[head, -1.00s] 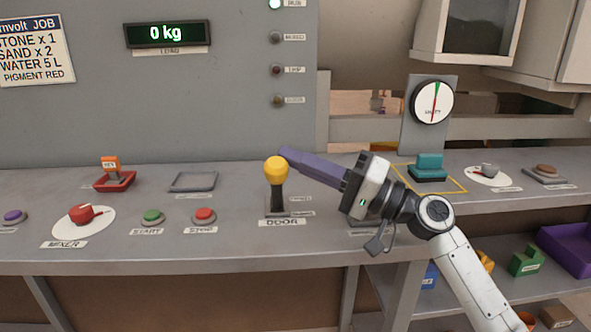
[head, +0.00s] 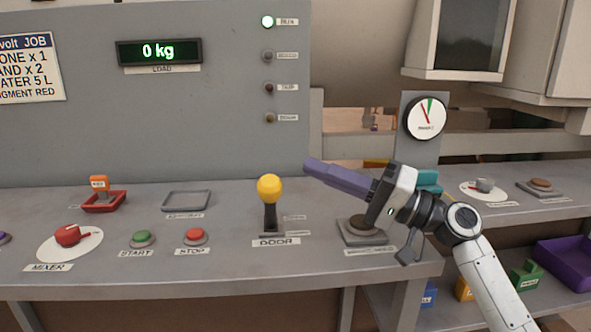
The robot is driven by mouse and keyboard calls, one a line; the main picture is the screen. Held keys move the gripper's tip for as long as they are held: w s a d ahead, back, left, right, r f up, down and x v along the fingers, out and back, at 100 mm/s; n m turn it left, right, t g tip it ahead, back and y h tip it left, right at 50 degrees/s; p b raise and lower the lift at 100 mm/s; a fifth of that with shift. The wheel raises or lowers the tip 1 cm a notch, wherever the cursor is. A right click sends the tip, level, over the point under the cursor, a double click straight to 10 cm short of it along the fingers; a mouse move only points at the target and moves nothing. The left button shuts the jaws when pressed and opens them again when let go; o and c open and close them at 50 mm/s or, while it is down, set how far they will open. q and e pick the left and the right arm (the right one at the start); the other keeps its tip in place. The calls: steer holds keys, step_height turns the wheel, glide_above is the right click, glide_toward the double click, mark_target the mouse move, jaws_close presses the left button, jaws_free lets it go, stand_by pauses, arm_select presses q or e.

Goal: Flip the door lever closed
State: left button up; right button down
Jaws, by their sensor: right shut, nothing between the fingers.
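The door lever (head: 270,203) has a yellow ball knob on a dark stem and stands about upright in its slot, above the DOOR label (head: 276,242). My right gripper (head: 312,167) is shut and empty, its purple fingers pointing left. Its tip is to the right of the yellow knob and a little higher in the picture, with a visible gap between them. My left gripper is not in view.
A brown button (head: 361,228) on a square base lies under my right wrist. Stop (head: 195,237) and start (head: 143,239) buttons, a red mixer knob (head: 70,235) and an empty grey tray (head: 186,201) are to the left. A dial gauge (head: 426,118) stands behind.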

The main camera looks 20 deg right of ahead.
steer(key=v, duration=0.4)
steer(key=shift+s+d+f, duration=0.1)
steer(key=shift+s+d, duration=0.05)
steer(key=shift+d, duration=0.1)
stand_by(0.3)
